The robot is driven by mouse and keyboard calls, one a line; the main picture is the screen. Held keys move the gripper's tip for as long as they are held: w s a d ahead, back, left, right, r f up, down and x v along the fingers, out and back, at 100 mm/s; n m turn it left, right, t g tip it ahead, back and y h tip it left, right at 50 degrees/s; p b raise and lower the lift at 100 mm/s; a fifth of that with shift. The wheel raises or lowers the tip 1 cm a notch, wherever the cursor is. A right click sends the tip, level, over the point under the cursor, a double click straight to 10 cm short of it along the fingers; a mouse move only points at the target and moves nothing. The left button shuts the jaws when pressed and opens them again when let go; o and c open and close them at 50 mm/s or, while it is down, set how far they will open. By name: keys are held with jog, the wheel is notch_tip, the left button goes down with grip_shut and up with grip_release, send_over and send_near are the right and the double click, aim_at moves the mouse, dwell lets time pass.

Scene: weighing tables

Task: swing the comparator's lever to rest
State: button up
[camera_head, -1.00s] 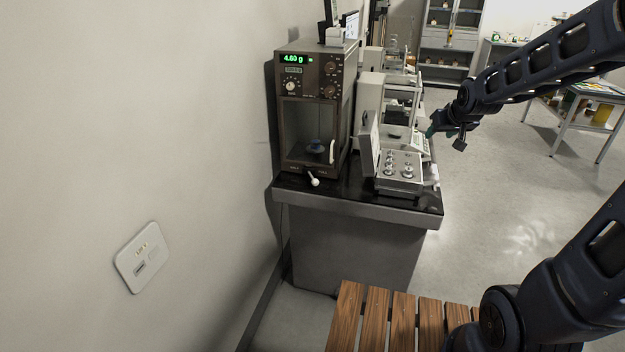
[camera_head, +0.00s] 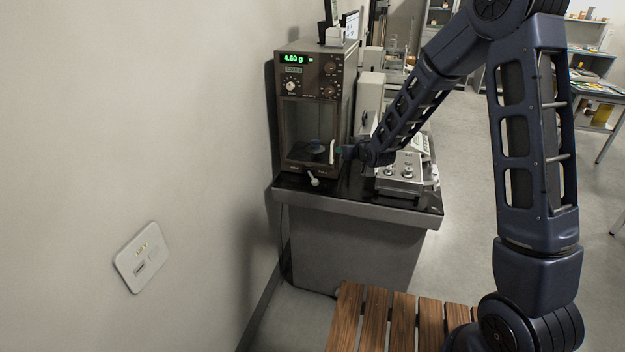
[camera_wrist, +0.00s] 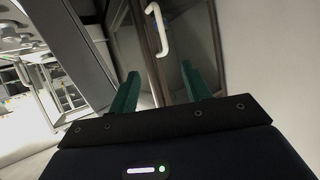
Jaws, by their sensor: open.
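The comparator (camera_head: 310,75) is a dark brown cabinet with a green display reading 4.60 g, at the back of the black-topped table. Its lever (camera_head: 313,179) is a short stick with a pale knob at the bottom front. My gripper (camera_head: 343,151) is just right of that handle, above the lever. In the wrist view its green fingers (camera_wrist: 160,92) are apart with nothing between them. The lever is not visible there.
A grey weight box (camera_head: 398,190) with several weights stands right of the comparator, partly behind my arm. A paler balance (camera_head: 370,92) stands behind. A slatted wooden bench (camera_head: 375,318) is in front of the table.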

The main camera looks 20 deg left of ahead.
jog(key=a+f+t+y, duration=0.1)
jog(key=a+f, duration=0.6)
jog(key=f, duration=0.3)
jog(key=t+y, duration=0.1)
jog(key=t, duration=0.2)
send_near(312, 176)
jog(key=x, duration=0.9)
jog(key=shift+w+a+f, duration=0.15)
jog(key=shift+w+f, duration=0.1)
jog(key=shift+f, duration=0.05)
grip_shut()
